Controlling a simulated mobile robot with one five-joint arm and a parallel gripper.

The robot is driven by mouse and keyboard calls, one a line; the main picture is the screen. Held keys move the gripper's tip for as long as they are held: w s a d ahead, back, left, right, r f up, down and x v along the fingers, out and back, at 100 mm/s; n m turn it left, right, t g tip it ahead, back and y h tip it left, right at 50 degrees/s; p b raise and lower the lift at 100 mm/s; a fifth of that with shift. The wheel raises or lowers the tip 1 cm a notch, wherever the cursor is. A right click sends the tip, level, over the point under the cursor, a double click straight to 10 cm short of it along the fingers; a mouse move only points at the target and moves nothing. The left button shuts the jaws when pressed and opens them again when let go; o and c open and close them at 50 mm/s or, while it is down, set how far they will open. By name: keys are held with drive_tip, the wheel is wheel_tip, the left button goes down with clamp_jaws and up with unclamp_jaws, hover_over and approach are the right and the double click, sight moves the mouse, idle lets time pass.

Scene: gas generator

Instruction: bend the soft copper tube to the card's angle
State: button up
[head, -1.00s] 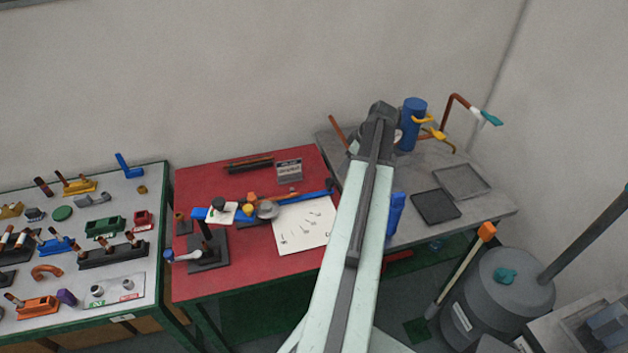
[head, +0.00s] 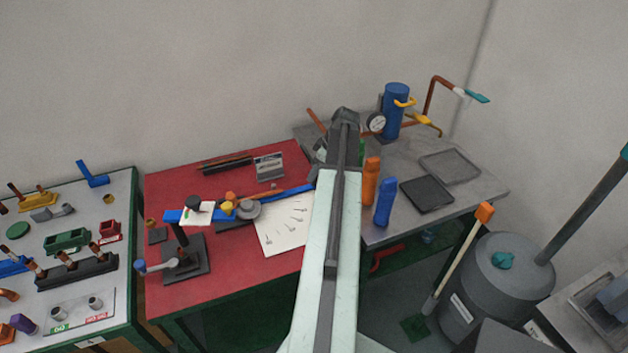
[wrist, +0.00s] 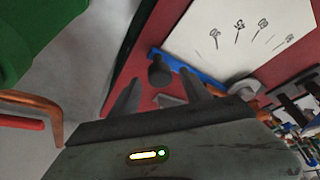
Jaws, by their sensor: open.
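A tube bender with a blue bar (head: 300,190) and a grey round former (head: 249,209) is on the red bench. An orange-brown rod that looks like the copper tube (head: 262,192) lies along the blue bar. A small grey card (head: 269,167) stands behind it; I cannot read its angle. A white sheet (head: 277,241) with angle marks lies in front, and also shows in the wrist view (wrist: 205,25). My gripper (wrist: 160,77) is open, its dark fingers apart over the red bench, with the blue bar (wrist: 190,66) beyond. In the head view my arm hides the gripper.
The grey bench (head: 475,205) at right carries a blue cylinder (head: 396,108) with a gauge, trays, and upright orange (head: 371,181) and blue (head: 384,203) objects. A grey drum (head: 500,285) stands on the floor at right. A parts table (head: 107,190) is at left.

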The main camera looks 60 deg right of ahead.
drive_tip(key=shift+w+f, duration=0.2)
drive_tip(key=shift+f, duration=0.3)
drive_tip(key=shift+r, duration=0.15)
clamp_jaws()
idle(0.9)
